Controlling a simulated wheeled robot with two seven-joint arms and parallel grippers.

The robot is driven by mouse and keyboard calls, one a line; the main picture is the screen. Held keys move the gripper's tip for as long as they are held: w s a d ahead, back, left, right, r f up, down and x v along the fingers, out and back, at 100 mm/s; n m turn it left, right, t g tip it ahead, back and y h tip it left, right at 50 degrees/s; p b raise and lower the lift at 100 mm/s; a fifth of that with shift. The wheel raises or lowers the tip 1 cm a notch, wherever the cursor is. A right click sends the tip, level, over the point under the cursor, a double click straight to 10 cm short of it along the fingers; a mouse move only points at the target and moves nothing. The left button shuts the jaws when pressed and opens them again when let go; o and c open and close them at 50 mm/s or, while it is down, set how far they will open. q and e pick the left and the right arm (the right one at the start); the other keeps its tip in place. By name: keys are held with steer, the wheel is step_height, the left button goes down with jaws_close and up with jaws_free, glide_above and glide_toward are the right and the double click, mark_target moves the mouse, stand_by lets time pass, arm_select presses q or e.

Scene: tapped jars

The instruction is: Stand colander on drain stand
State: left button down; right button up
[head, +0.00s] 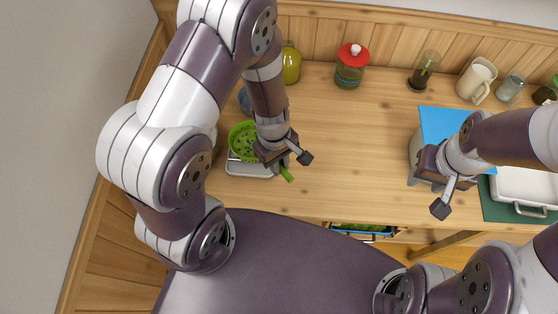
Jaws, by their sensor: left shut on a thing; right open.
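The green colander (241,142) is at the left of the counter, with small holes in its bowl. Its green handle (288,175) sticks out below my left gripper (281,165), which is shut on it. The grey drain stand (248,171) lies under and just in front of the colander, partly hidden by it and by my gripper. I cannot tell whether the colander touches the stand or hangs a little above it. My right gripper (424,181) is open at the right, beside a blue-topped box and far from the colander.
A red-lidded jar (350,70) and a yellow-green bottle (291,65) stand at the back. A cream pitcher (476,80) and glasses are at back right. The blue-topped box (440,122) and a white dish (525,187) are at right. The counter's middle is clear.

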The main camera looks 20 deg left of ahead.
arm_select(q)
steer(key=shift+f+b, duration=0.55)
stand_by(0.7)
steer(key=c, duration=1)
jaws_free()
steer(key=shift+w+a+r+p, duration=0.1)
steer(key=shift+a+r+p, duration=0.05)
steer(key=shift+r+p, duration=1.2)
steer(key=shift+w+a+r+p, duration=0.1)
steer(key=shift+a+r+p, duration=0.05)
steer(key=shift+r+p, duration=1.2)
steer(key=shift+w+a+r+p, duration=0.1)
steer(key=shift+a+r+p, duration=0.05)
steer(key=shift+r+p, duration=1.2)
steer(key=shift+f, duration=0.1)
steer(key=r, duration=0.4)
steer(key=a+r, duration=0.1)
steer(key=r, duration=0.3)
steer(key=w+r, duration=0.1)
steer(key=r, duration=0.3)
steer(key=shift+a+r, duration=0.25)
steer(key=shift+r, duration=0.05)
